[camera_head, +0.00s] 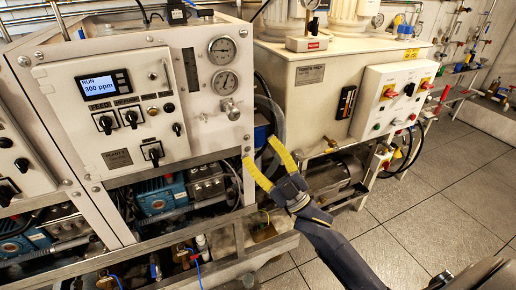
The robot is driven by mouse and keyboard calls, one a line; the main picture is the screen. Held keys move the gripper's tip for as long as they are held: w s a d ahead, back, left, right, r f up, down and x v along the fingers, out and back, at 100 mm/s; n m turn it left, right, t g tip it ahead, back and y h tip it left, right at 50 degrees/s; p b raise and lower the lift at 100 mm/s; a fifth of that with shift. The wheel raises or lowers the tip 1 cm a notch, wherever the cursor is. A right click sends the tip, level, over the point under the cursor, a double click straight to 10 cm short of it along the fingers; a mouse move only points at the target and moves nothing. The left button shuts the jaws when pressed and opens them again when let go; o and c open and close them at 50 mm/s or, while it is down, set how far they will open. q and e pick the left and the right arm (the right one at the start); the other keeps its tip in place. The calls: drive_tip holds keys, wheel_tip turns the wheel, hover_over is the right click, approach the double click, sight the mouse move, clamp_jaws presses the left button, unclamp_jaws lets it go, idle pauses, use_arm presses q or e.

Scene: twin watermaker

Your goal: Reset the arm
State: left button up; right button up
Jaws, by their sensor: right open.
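My right arm comes in from the lower right. My right gripper (262,166) has yellow fingers that are spread apart, with nothing between them that I can make out. It is in front of the lower right corner of the white watermaker cabinet (221,137), near the gap beside the neighbouring tank unit. I cannot tell whether a finger touches the cabinet's edge. My left gripper is not in view. The cabinet's display (104,85) reads "RUN 300 ppm", with several black knobs below it.
Two round gauges (222,50) sit at the cabinet's upper right. A cream tank unit (308,95) with a switch box (394,100) stands to the right, with a motor (333,172) below. Blue pumps (163,194) sit under the cabinet. Tiled floor (440,190) is open at right.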

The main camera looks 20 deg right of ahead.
drive_tip(key=w+d+f+m+g+h, duration=0.1)
drive_tip(key=w+d+f+m+h, duration=0.15)
drive_tip(key=f, duration=0.65)
drive_tip(key=w+d+f+m+g+h, duration=0.1)
drive_tip(key=w+d+f+g+h, duration=0.2)
drive_tip(key=f, duration=0.7)
drive_tip(key=w+d+f+m+h, duration=0.15)
drive_tip(key=w+f, duration=0.25)
drive_tip(key=f, duration=0.5)
drive_tip(key=s+d+f+m+g+h, duration=0.1)
drive_tip(key=s+f+g+h, duration=0.15)
drive_tip(key=f, duration=1.05)
drive_tip(key=s+d+f+m+g+h, duration=0.1)
drive_tip(key=s+d+f+g, duration=0.2)
drive_tip(key=f, duration=0.9)
drive_tip(key=s+f+m+g+h, duration=0.2)
drive_tip(key=s+f+g, duration=0.5)
drive_tip(key=s+f, duration=1.6)
drive_tip(key=s+a+f+g, duration=0.1)
drive_tip(key=s+a+f, duration=0.1)
drive_tip(key=s, duration=0.7)
drive_tip(key=s+a+f+g, duration=0.2)
drive_tip(key=s+f, duration=0.2)
drive_tip(key=s, duration=0.6)
drive_tip(key=s+a+f+g, duration=0.2)
drive_tip(key=s+a+f, duration=0.1)
drive_tip(key=s, duration=0.7)
drive_tip(key=shift+f+y, duration=0.35)
drive_tip(key=shift+f, duration=0.2)
